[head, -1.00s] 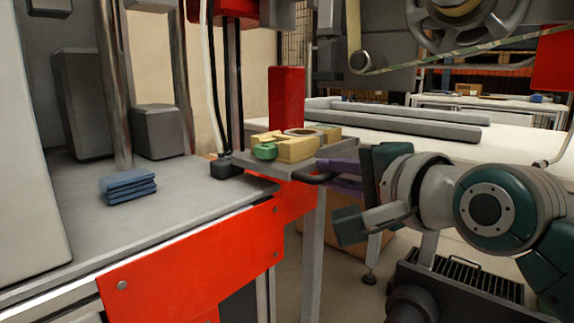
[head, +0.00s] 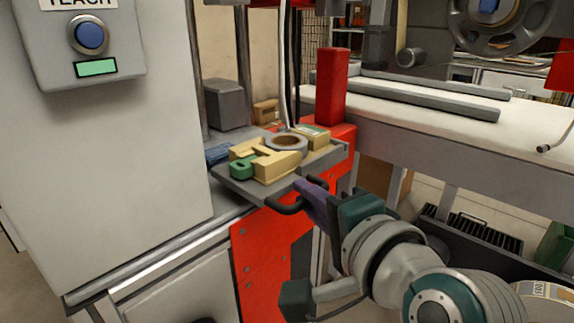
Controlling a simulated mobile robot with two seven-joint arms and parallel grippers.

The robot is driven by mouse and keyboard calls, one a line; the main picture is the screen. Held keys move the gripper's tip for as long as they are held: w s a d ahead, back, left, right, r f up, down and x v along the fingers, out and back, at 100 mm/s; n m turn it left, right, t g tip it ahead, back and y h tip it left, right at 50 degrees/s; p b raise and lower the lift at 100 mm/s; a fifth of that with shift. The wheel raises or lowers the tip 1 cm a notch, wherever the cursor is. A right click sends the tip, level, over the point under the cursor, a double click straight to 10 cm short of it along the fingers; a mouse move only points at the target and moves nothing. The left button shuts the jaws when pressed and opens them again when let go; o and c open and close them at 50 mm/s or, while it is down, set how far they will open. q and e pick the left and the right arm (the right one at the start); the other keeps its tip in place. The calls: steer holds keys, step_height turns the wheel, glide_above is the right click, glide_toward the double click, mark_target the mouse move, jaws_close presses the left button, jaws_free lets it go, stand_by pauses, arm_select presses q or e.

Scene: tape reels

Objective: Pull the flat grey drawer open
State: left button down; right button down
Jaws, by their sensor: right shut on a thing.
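The flat grey drawer (head: 238,190) sticks out past the front edge of the grey machine bench, with its top surface in sight. Its black handle (head: 288,208) is on the near side. My right gripper (head: 312,198), with purple fingers, comes from the lower right and is shut on the handle; the fingers hide part of it. A grey ring-shaped reel (head: 273,142), tan blocks (head: 268,168) and a green piece (head: 242,168) lie on the drawer. My left gripper is not in view.
A red post (head: 332,85) stands just behind the drawer. A blue stack (head: 218,153) is partly hidden beside it. A white cabinet (head: 120,170) fills the left. A long pale table (head: 430,110) runs behind.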

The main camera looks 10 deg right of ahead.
steer(key=shift+s+a, duration=0.2)
steer(key=shift+a, duration=0.1)
steer(key=c, duration=0.9)
jaws_free()
steer(key=p+v, duration=0.3)
steer(key=v, duration=0.7)
